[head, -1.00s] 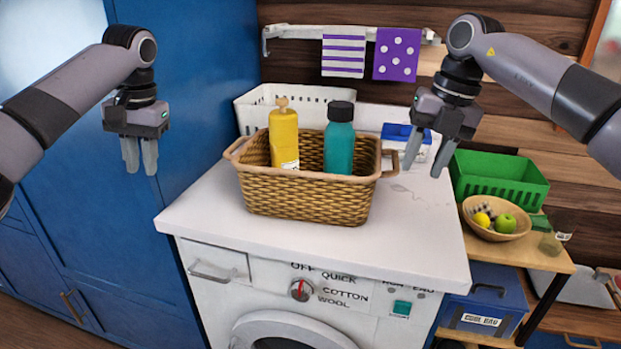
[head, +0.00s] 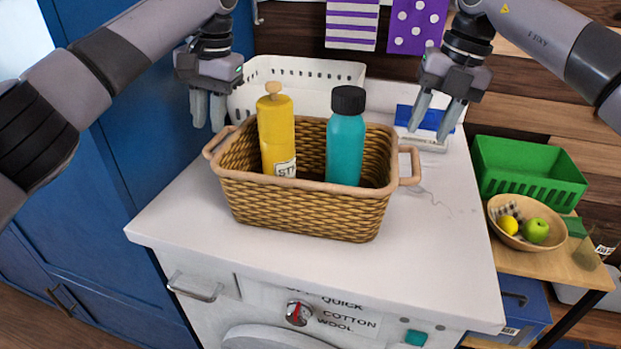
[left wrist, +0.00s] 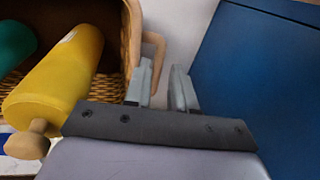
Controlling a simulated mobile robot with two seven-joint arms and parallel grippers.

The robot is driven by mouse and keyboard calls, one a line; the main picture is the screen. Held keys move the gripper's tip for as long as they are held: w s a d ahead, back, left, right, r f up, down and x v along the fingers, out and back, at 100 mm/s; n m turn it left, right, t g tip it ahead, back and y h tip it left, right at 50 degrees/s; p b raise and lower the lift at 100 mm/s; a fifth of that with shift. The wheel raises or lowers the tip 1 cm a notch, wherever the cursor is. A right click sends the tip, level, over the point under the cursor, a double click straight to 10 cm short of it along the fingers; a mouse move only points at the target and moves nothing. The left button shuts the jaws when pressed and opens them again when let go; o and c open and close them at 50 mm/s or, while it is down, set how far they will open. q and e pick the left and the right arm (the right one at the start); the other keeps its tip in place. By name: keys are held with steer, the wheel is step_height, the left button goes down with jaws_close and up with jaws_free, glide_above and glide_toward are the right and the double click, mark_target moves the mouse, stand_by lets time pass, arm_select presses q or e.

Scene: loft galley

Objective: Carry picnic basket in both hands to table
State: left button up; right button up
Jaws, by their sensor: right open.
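The wicker picnic basket (head: 305,207) stands on the white top of the washing machine. It holds a yellow bottle (head: 276,135) with a wooden stopper and a teal bottle (head: 345,140) with a black cap. My left gripper (head: 208,112) is open and empty above and just behind the basket's left handle (head: 216,141). In the left wrist view the left gripper (left wrist: 162,88) has its fingers apart, with the handle (left wrist: 154,58) just beyond them. My right gripper (head: 437,118) is open and empty above and behind the right handle (head: 411,166). Neither gripper visibly touches the basket.
A white perforated bin (head: 300,78) and a blue-and-white box (head: 425,125) stand behind the basket. A tall blue cabinet (head: 130,120) is close on the left. A green crate (head: 528,178) and a fruit bowl (head: 515,240) are on a lower wooden shelf at right.

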mark_target(209, 145)
arm_select(q)
steer(key=f, duration=0.3)
steer(key=a+f, duration=0.1)
steer(key=f, duration=0.3)
steer(key=shift+w+a, duration=0.15)
steer(key=shift+a, duration=0.05)
arm_select(e)
steer(key=f, duration=0.2)
steer(key=a+f, duration=0.1)
steer(key=f, duration=0.4)
steer(key=shift+w+a, duration=0.15)
arm_select(q)
steer(key=c, duration=0.3)
arm_select(e)
steer(key=c, duration=0.3)
arm_select(q)
jaws_close()
arm_select(e)
jaws_close()
arm_select(q)
steer(key=shift+r, duration=0.1)
arm_select(e)
steer(key=shift+r, duration=0.1)
